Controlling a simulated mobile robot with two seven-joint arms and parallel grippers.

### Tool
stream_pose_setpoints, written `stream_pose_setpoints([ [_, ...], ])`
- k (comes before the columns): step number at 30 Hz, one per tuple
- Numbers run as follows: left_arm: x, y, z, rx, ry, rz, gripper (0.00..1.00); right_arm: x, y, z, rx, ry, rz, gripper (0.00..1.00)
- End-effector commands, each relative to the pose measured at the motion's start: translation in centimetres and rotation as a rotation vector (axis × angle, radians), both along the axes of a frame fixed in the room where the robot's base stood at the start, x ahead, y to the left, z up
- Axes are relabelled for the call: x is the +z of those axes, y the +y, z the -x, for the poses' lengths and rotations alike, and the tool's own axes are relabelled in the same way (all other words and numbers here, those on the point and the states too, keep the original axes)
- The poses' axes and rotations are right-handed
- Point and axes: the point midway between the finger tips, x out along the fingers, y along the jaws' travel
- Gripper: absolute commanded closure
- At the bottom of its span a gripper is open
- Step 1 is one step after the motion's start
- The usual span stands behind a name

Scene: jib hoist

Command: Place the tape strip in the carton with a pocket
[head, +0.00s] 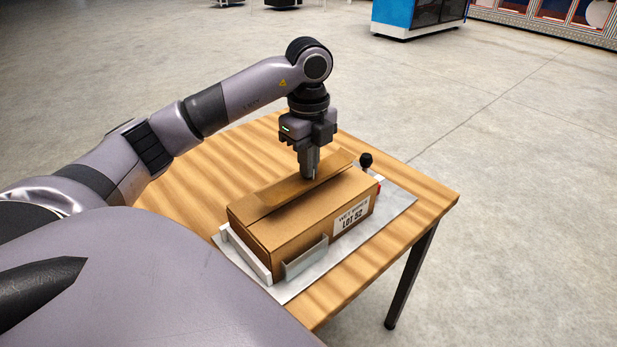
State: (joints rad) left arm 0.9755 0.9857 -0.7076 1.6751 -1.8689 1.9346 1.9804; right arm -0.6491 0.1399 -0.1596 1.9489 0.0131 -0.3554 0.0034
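A brown carton (290,235) lies on a grey plate on the table, with a white label reading LOT 52 on its long side. A long, slightly raised flap (262,204) shows along its top. A tan band on the top around the flap may be the tape strip, but I cannot tell it from the cardboard. I cannot make out a pocket. My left gripper (309,174) points straight down, its fingertips at or just above the carton's top. Its fingers look close together; whether they hold something is unclear. My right gripper is not in view.
The grey plate (393,212) carries a white bracket (245,254) and a metal bracket (306,260) against the carton. A black knob (366,160) and a red part stand at its far end. The wooden table (205,190) is otherwise clear.

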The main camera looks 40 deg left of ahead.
Motion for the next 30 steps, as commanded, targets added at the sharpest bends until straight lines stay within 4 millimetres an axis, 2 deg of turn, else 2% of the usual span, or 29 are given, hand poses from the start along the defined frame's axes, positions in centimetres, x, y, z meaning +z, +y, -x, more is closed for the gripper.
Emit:
stream_pose_setpoints([
  [9, -4.0, 0.0, 0.1, 0.0, 0.003, 0.0, 1.0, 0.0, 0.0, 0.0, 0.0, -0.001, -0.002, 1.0],
  [21, -4.7, 0.0, 0.0, 0.0, 0.0, -0.001, 1.0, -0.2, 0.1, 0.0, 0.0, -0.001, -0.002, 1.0],
  [22, -4.7, 0.0, 0.0, 0.0, 0.0, -0.001, 0.95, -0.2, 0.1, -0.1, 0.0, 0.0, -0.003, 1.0],
  [24, -4.6, 0.0, 0.0, 0.0, 0.0, -0.001, 0.73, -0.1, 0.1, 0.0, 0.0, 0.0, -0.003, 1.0],
  [30, -4.6, 0.0, 0.0, 0.0, 0.0, -0.001, 0.73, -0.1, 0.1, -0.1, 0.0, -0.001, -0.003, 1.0],
])
